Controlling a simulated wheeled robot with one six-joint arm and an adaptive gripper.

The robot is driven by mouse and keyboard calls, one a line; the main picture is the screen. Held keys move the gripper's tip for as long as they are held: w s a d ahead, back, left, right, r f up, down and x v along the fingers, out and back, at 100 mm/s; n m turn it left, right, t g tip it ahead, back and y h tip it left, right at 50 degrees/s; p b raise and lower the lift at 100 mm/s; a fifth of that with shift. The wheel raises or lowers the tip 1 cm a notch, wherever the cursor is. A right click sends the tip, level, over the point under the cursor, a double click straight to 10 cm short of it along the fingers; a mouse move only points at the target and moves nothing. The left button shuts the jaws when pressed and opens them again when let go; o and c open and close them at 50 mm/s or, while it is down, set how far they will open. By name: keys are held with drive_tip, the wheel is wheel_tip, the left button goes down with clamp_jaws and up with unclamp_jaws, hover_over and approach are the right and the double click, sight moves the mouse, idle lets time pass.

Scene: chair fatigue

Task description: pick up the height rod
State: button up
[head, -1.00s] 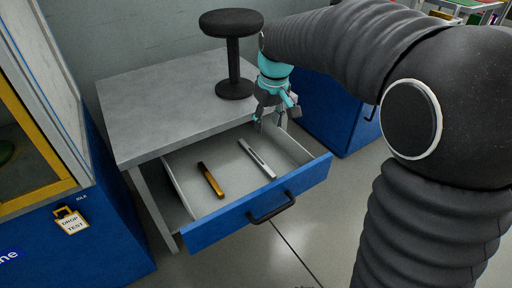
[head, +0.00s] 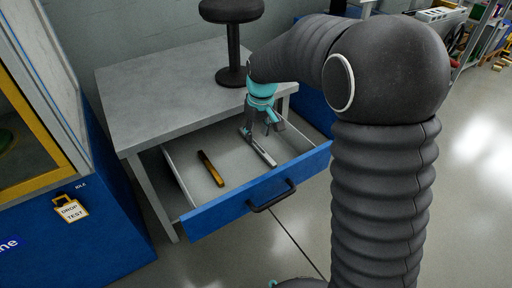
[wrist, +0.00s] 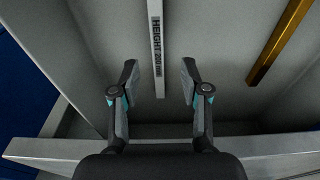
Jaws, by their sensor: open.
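The height rod (wrist: 157,50) is a slim silver bar marked "HEIGHT 200 mm". It lies on the drawer floor and also shows in the head view (head: 262,151). My gripper (wrist: 160,82) is open, with a finger on each side of the rod's near end in the wrist view. I cannot tell how far above the drawer floor the fingertips are. In the head view my gripper (head: 259,133) is in the open drawer, covering part of the rod.
A gold-brown bar (head: 211,169) lies to the left in the same drawer; it shows at right in the wrist view (wrist: 279,42). The blue-fronted drawer (head: 225,207) has raised walls. A black stool-like stand (head: 232,50) is on the grey table (head: 165,90).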

sight(257, 145)
drive_tip(key=shift+w+f, duration=0.15)
drive_tip(key=shift+f, duration=1.05)
drive_tip(key=shift+w+f, duration=0.15)
drive_tip(key=shift+f, duration=1)
clamp_jaws()
